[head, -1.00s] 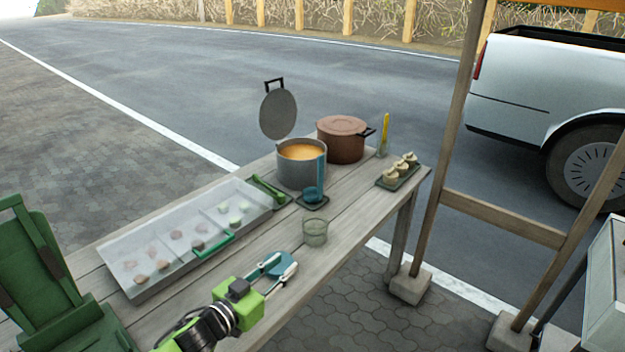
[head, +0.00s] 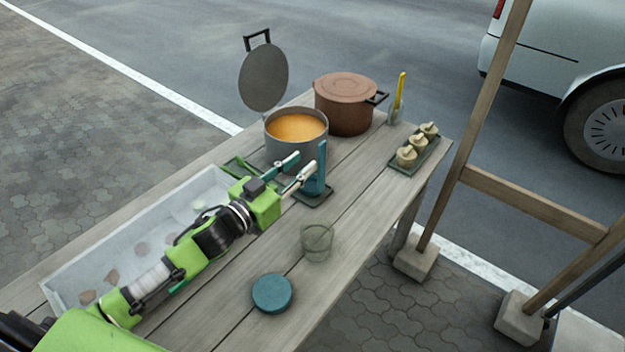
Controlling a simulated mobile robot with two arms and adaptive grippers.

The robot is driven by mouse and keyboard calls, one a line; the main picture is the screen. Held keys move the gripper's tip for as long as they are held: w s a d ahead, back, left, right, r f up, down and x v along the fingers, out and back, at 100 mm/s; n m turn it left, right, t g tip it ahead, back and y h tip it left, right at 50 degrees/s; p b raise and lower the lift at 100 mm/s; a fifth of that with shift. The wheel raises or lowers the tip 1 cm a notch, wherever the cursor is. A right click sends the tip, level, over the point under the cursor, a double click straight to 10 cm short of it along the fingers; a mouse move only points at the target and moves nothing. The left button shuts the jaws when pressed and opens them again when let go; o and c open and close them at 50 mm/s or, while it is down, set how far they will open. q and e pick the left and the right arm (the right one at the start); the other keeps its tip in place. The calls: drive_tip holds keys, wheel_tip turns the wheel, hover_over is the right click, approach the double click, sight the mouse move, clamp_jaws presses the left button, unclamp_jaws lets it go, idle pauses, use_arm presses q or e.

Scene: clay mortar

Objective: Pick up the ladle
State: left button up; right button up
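The teal ladle (head: 314,183) stands upright on a small dark tray (head: 318,199) in front of the grey pot, its handle pointing up. My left gripper (head: 304,160) reaches in from the lower left, with its fingers apart and their tips just left of the ladle's handle. I see nothing held between the fingers. I cannot tell whether a fingertip touches the ladle. My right gripper is not in view.
The open grey pot (head: 296,129) holds orange soup, its lid (head: 264,77) raised. A brown lidded pot (head: 346,107) stands behind. A glass (head: 317,241) and a teal disc (head: 272,293) are nearer. A dumpling tray (head: 402,170) is right; a compartment tray (head: 64,283) lies under my arm.

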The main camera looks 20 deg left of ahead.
sight(319, 148)
use_arm(q)
drive_tip(key=x, duration=0.3)
drive_tip(key=shift+w, duration=0.15)
drive_tip(key=shift+w+d+f, duration=0.15)
drive_tip(key=shift+w, duration=0.45)
drive_tip(key=shift+w+d+p, duration=0.1)
drive_tip(key=shift+w+p, duration=0.15)
drive_tip(key=shift+p, duration=0.1)
drive_tip(key=p+x, duration=0.1)
drive_tip(key=x, duration=0.3)
drive_tip(key=shift+w, duration=0.35)
clamp_jaws()
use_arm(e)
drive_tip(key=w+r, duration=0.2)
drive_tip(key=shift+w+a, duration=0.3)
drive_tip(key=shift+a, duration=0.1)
